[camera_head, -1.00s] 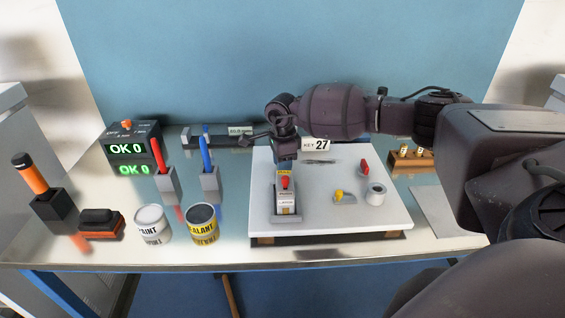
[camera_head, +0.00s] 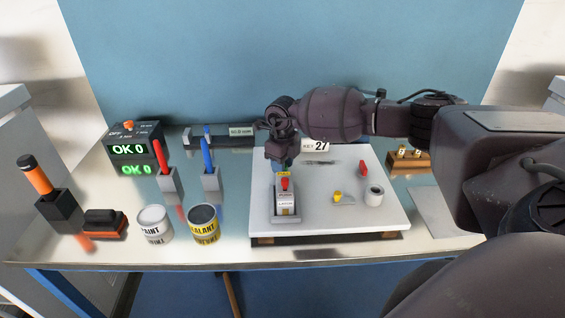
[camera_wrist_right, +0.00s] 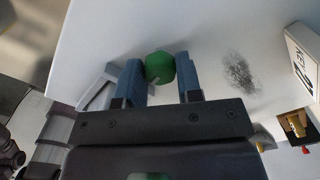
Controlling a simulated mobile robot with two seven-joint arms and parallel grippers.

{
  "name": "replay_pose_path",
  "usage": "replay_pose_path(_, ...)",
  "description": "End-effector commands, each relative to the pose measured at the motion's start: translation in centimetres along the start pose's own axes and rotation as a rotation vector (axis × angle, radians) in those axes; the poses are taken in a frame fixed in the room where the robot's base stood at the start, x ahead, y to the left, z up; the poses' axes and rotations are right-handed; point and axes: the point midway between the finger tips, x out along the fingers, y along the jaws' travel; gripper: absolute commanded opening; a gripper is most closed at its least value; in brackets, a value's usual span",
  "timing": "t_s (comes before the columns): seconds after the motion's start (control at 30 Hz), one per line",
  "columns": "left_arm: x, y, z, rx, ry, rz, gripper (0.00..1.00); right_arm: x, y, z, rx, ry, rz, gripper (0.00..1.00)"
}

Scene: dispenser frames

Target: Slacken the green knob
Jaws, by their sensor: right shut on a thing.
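The green knob (camera_wrist_right: 160,67) is a round green piece with a pale mark, seen in the right wrist view. It stands on the white board (camera_head: 377,218). My right gripper (camera_wrist_right: 158,72) has its two blue fingers on either side of the knob and is shut on it. In the head view the right gripper (camera_head: 281,165) points down over the board's back left part, and the knob is hidden there. My left gripper is in neither view.
Paint (camera_head: 153,223) and sealant (camera_head: 203,223) cans stand left of the board.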

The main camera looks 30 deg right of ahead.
Motion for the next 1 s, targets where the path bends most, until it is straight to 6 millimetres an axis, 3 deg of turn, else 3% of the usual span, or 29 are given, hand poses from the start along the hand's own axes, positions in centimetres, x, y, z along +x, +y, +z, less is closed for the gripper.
replay_pose_path(0.3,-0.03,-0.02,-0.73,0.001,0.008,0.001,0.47,-0.25,-0.15,0.08,0.132,-0.004,-0.002,0.09)
replay_pose_path(0.87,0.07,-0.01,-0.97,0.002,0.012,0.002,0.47,-0.25,-0.16,0.1,0.162,-0.005,-0.002,0.09)
replay_pose_path(0.9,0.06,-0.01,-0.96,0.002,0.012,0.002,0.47,-0.25,-0.17,0.11,0.162,-0.005,-0.002,0.36)
replay_pose_path(1.0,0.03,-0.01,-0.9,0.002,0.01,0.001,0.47,-0.21,-0.14,0.09,0.162,-0.004,-0.002,0.51)
